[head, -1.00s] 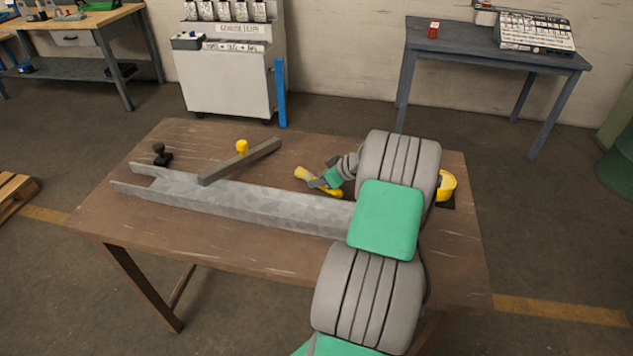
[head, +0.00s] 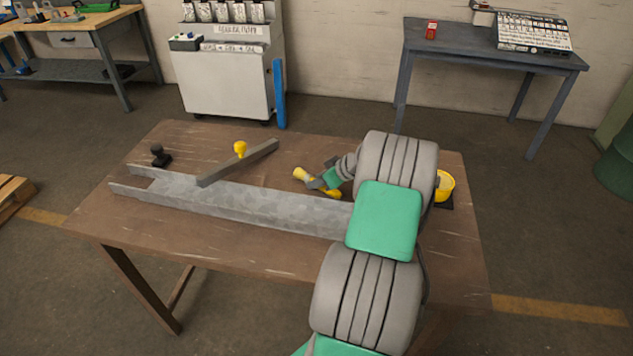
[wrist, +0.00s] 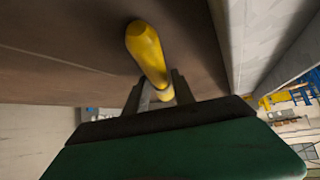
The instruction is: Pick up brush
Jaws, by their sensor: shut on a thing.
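The brush (head: 301,173) has a yellow handle and lies on or just above the brown table, to the right of the grey bar. My gripper (head: 318,184) reaches it from the right and is shut on it. In the wrist view the yellow handle of the brush (wrist: 146,52) sticks out past the fingers of my gripper (wrist: 160,92), which hold it from both sides. Part of the brush is hidden behind my gripper and arm. I cannot tell whether it touches the table.
A long grey metal channel (head: 230,203) lies along the table (head: 190,243) in front of the brush. A black knobbed piece (head: 160,155) is at left, a yellow round container (head: 445,187) at right.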

